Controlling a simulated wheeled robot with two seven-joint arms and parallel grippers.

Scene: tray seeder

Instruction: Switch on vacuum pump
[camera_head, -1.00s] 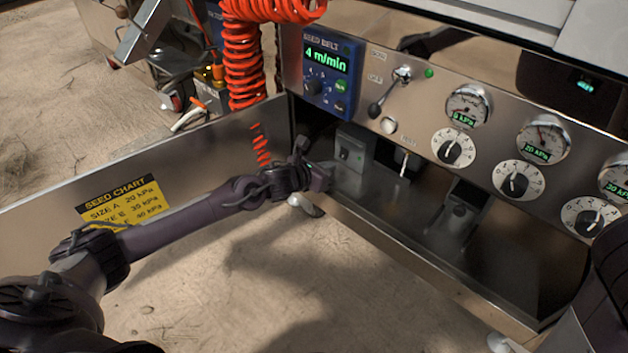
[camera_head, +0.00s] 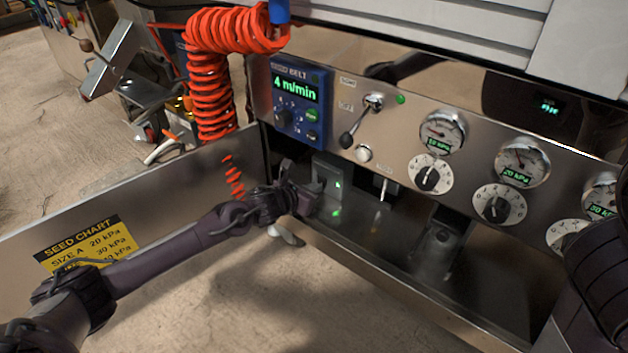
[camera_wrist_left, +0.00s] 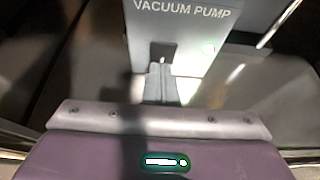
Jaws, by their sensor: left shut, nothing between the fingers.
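The vacuum pump (camera_head: 328,170) is a grey box in the recess under the steel panel, with a lit green lamp on its front. My left gripper (camera_head: 316,191) is shut and empty, right at the pump's front. In the wrist view its fingertips (camera_wrist_left: 159,70) are just below the switch slot and partly cover it; contact cannot be told. My right gripper is out of view.
The panel above holds a blue seed belt box (camera_head: 299,105), a lever (camera_head: 358,122), several gauges (camera_head: 442,132) and knobs (camera_head: 431,174). An orange coiled hose (camera_head: 212,85) hangs at left. A steel side plate (camera_head: 170,190) with a yellow seed chart borders the left.

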